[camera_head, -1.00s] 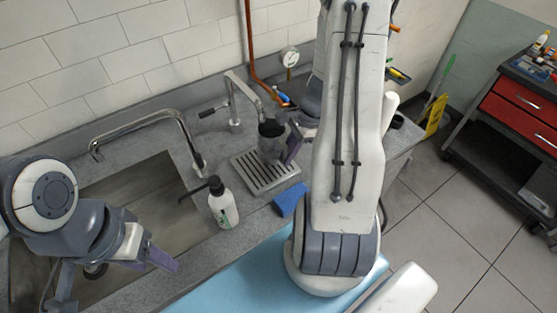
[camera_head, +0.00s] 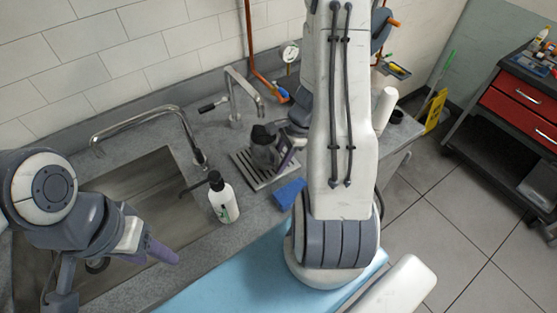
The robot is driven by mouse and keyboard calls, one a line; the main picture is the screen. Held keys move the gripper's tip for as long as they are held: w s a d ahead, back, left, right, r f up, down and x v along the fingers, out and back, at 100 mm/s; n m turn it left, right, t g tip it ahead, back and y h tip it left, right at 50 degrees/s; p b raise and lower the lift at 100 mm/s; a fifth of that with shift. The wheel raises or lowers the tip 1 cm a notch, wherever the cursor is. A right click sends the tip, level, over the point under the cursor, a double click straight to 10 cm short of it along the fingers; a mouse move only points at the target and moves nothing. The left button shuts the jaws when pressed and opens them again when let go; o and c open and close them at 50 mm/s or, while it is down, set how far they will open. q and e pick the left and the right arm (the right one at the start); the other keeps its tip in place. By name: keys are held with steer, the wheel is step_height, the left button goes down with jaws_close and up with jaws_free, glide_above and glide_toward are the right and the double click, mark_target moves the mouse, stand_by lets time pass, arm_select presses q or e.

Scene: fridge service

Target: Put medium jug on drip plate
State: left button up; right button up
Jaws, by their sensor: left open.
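The medium jug (camera_head: 263,152) is a dark grey vessel at or just above the drip plate (camera_head: 268,180), a slotted metal tray under the small tap. From this angle I cannot tell whether its base touches the slats. My left gripper (camera_head: 160,252) is open and empty over the front of the sink, far from the jug.
A white soap bottle (camera_head: 222,198) stands between sink (camera_head: 125,195) and drip plate. A blue sponge (camera_head: 289,193) lies just right of the plate. The small tap (camera_head: 236,95) rises behind the jug, and a large faucet (camera_head: 150,118) arches over the sink.

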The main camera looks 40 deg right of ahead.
steer(key=shift+r, duration=0.1)
steer(key=shift+r, duration=0.25)
steer(key=v, duration=1.2)
steer(key=a+r+n+g+h, duration=0.1)
steer(key=a+r+n, duration=0.1)
steer(key=a+n, duration=0.55)
steer(key=a+r+n+g, duration=0.1)
steer(key=a+r+n, duration=0.3)
steer(key=a, duration=0.7)
steer(key=s+a+r+n+h, duration=0.2)
steer(key=s+a+n, duration=1)
steer(key=n, duration=0.5)
steer(key=shift+s+t, duration=0.4)
steer(key=shift+s, duration=0.25)
steer(key=shift+r, duration=0.1)
